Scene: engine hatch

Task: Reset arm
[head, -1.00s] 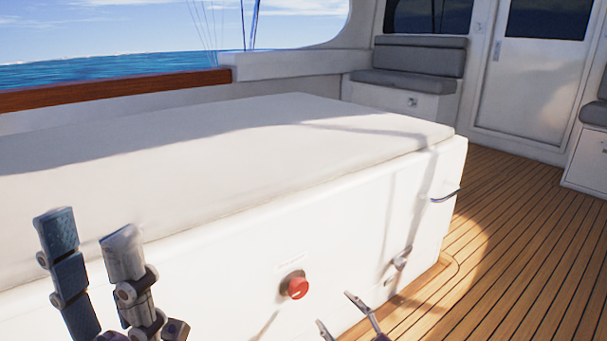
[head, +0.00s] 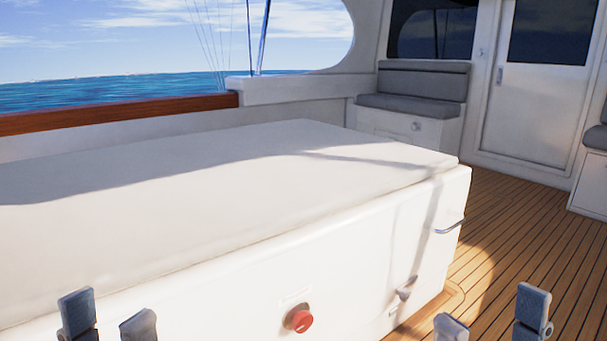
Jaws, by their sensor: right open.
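The engine hatch is a long white box (head: 370,263) with a pale cushioned lid (head: 235,190), lying shut. Its front bears a red knob (head: 298,319), a small metal latch (head: 404,288) and a curved metal handle (head: 449,227) near the right corner. My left gripper (head: 108,318) is at the bottom left, in front of the box, with its two fingers apart and nothing between them. My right gripper (head: 491,319) is at the bottom right, right of the knob, over the deck in the picture, open and empty. Both wrists are below the picture.
A planked wooden deck (head: 520,250) is open to the right of the box. A grey cushioned seat (head: 410,105) and a white door (head: 540,100) stand at the back. A wooden rail (head: 110,113) runs behind the box at the left.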

